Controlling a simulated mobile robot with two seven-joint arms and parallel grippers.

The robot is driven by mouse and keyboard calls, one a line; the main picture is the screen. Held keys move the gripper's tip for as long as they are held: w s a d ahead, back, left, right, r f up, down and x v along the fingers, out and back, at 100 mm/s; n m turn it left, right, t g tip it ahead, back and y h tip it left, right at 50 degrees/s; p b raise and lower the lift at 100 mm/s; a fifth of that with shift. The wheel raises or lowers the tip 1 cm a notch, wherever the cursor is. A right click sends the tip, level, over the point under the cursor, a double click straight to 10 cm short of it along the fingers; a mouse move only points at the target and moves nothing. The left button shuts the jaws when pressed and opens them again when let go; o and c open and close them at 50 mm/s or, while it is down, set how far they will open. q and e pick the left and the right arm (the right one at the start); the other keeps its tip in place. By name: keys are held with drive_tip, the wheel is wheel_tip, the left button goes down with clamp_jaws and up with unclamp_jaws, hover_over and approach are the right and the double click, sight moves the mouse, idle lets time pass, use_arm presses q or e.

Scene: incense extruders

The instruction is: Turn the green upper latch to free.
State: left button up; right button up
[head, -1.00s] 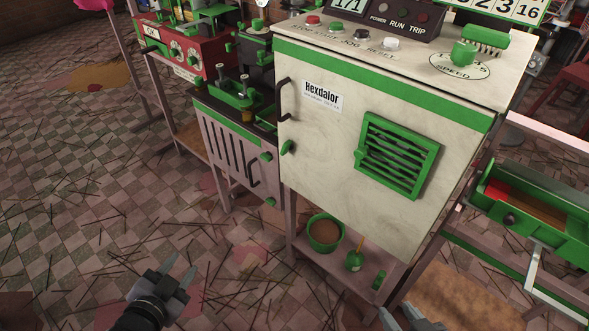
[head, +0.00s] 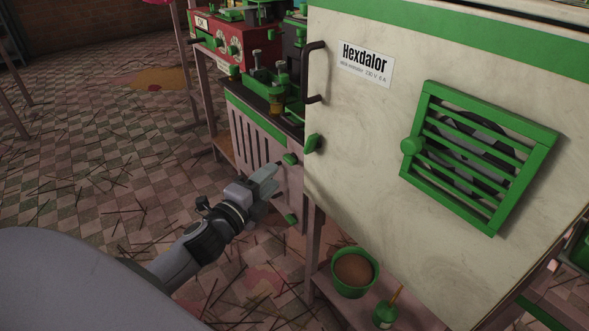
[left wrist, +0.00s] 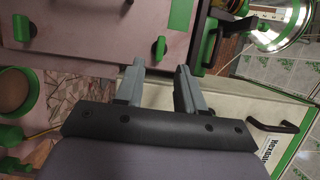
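A low pinkish slotted cabinet (head: 252,150) has a green upper latch (head: 290,158) near its right edge and a green lower latch (head: 290,218) below it. My left gripper (head: 271,181) is open and empty, just in front of and below the upper latch in the head view. In the left wrist view the upper latch (left wrist: 158,47) shows beyond the gap between the open fingertips (left wrist: 160,70). It looks apart from them. The lower latch (left wrist: 20,28) is at the far left there. My right gripper is not in view.
The white Hexdalor cabinet (head: 360,190) stands close on the right, with its own green door latch (head: 312,143) and black handle (head: 312,72). A green pot (head: 353,272) and a small green bottle (head: 384,314) stand beneath it. The floor at left, strewn with sticks, is open.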

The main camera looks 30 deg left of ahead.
sight(287, 162)
use_arm(q)
drive_tip(key=shift+w+b, duration=0.55)
drive_tip(key=shift+w, duration=2.6)
clamp_jaws()
